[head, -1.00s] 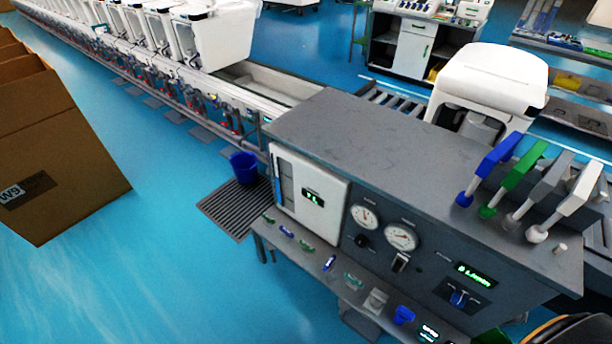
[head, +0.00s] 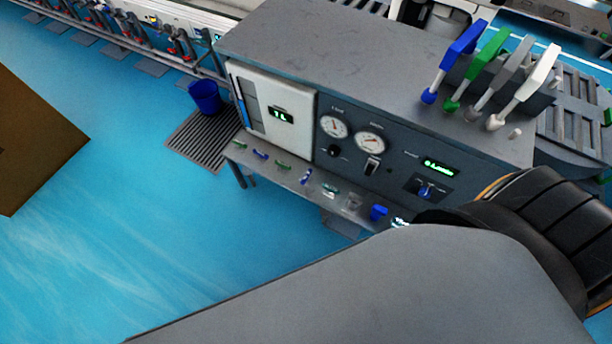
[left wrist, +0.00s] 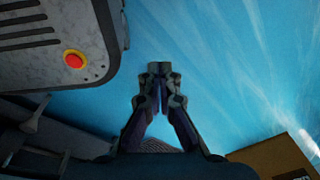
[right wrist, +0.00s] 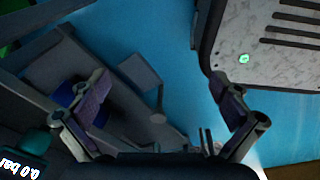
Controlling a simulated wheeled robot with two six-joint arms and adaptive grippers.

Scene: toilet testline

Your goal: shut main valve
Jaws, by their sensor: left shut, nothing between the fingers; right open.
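The test console (head: 370,50) stands in the head view with a grey front panel. A small blue knob (head: 427,192) sits below a green digital display (head: 438,167); I cannot read a label marking it as the main valve. My right arm covers the console's lower right corner, and neither gripper shows in the head view. My left gripper (left wrist: 160,75) is shut and empty over blue floor. My right gripper (right wrist: 159,80) is open and empty. In the right wrist view a blue part (right wrist: 66,95) lies partly behind the left finger, and an upside-down "0.0 bar" display (right wrist: 20,168) shows at the corner.
Blue, green, grey and white levers (head: 530,85) stand on the console top. Two round gauges (head: 369,143) are on its front, above a narrow shelf (head: 262,166) with small parts. A blue bucket (head: 205,96) stands on a floor grate. A cardboard box (head: 35,140) is at left.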

